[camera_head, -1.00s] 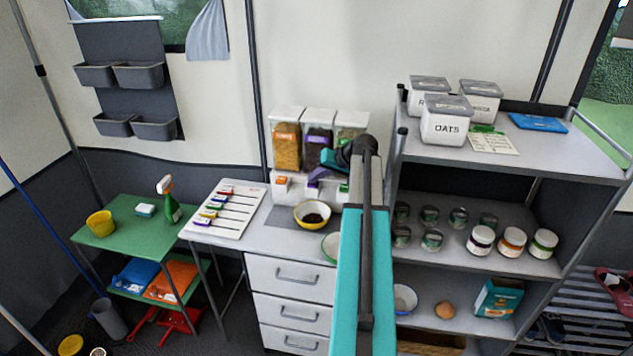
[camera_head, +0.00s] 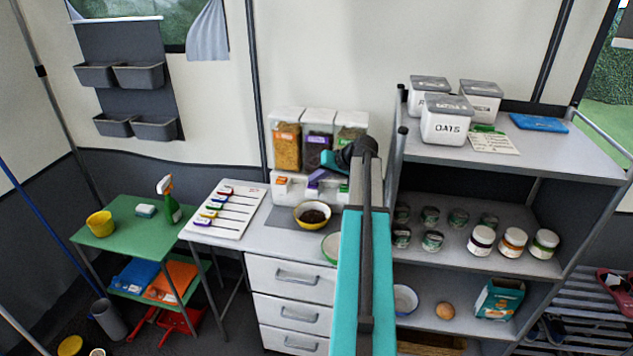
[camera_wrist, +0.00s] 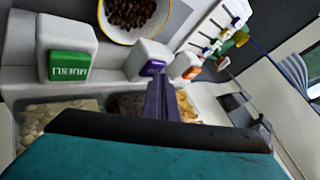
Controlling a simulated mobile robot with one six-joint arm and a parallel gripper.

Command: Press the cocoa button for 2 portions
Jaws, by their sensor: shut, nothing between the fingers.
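A dispenser with three clear bins stands on the counter. Its middle bin (camera_head: 318,146) has a purple label and dark contents. Below it is a purple-marked button (camera_wrist: 152,68), between a green button reading MUESLI (camera_wrist: 68,66) and an orange-marked button (camera_wrist: 191,72). The purple button's lettering is not legible. My gripper (camera_head: 317,178) is shut and empty, its tips at the purple button; in the wrist view its fingers (camera_wrist: 161,92) point at that button. I cannot tell whether they touch. A yellow bowl (camera_head: 299,222) below holds dark brown pieces.
A green-rimmed round dish (camera_head: 330,247) sits right of the bowl, partly hidden by my arm. A white board with coloured tags (camera_head: 228,208) lies left. A shelf unit (camera_head: 560,160) with jars and tins stands close on the right.

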